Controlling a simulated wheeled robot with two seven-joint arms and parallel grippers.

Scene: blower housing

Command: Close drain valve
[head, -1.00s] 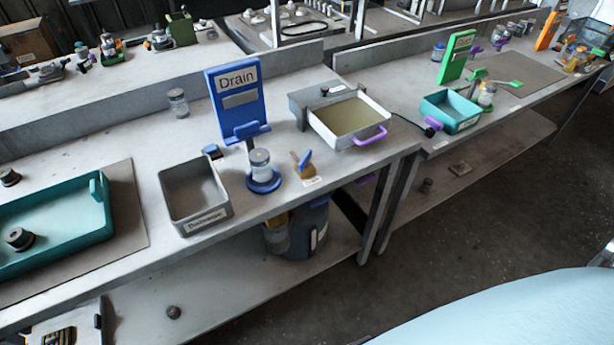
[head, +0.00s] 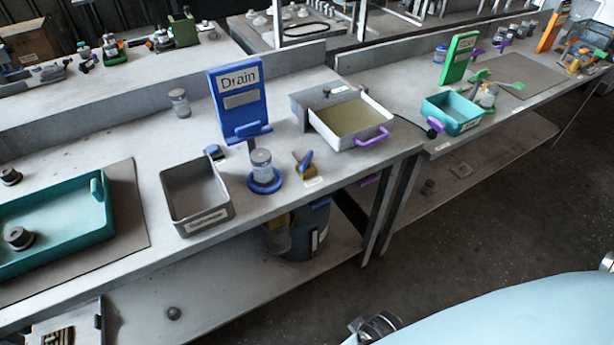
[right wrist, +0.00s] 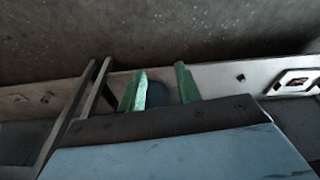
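A small brass-brown valve (head: 303,172) with a blue lever stands on the bench near its front edge, in the middle of the head view. The lever tilts upward, and a small white label lies in front of the valve. A blue board marked "Drain" (head: 238,98) stands behind it to the left. A jar (head: 261,163) sits on a blue round base just left of the valve. My right gripper (right wrist: 162,84) shows two green fingers, apart and with nothing held, in the right wrist view. My left gripper is in neither current view.
A grey labelled bin (head: 195,198) stands left of the jar. A white tray (head: 352,118) with a purple handle is to the right, behind the valve. A teal tray (head: 50,235) lies far left. A dark bucket (head: 309,232) stands on the lower shelf.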

